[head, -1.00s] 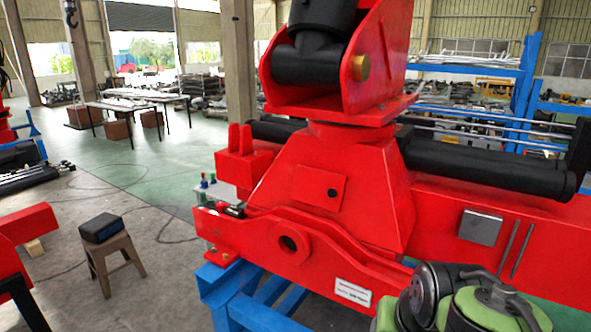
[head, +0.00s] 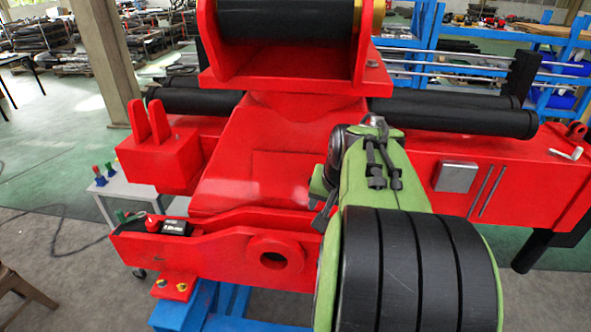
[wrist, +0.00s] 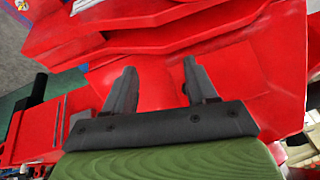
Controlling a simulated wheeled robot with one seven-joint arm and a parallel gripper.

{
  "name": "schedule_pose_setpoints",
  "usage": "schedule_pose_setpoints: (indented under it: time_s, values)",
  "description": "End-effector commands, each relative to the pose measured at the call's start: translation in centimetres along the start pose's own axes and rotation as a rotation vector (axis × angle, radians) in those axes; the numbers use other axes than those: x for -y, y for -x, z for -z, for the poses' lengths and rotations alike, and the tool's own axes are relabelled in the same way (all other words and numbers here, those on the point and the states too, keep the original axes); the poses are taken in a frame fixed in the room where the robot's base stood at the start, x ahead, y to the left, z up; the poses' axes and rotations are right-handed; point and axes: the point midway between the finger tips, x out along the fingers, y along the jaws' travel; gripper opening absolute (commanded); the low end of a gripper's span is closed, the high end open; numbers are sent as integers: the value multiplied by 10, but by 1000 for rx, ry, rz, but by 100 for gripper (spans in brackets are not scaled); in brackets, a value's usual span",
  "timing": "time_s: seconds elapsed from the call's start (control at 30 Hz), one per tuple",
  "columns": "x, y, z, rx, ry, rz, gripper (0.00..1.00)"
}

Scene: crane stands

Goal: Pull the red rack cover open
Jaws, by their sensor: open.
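The large red crane stand (head: 260,180) fills the middle of the head view, and its red surfaces (wrist: 150,50) fill much of the wrist view. I cannot tell for certain which red part is the rack cover; no separate cover or handle stands out. My gripper (wrist: 160,78) is open in the wrist view, with its two grey fingers spread apart. Nothing is held between them; a smooth red surface lies beyond. I cannot tell whether the fingers touch it. In the head view my green and black arm reaches over the stand's right front and hides part of it.
A front red beam (head: 200,242) with a round hole rests on a blue frame (head: 195,308). Black cylinders (head: 455,117) run behind the stand. A grey plate (head: 456,177) sits on the right beam. A small table (head: 128,190) stands left. Open floor lies at left.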

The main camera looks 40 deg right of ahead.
Motion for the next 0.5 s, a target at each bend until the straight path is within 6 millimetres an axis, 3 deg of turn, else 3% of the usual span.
schedule_pose_setpoints:
  time_s: [0.5]
  values:
    - [48,-49,97,4,3,3,57]
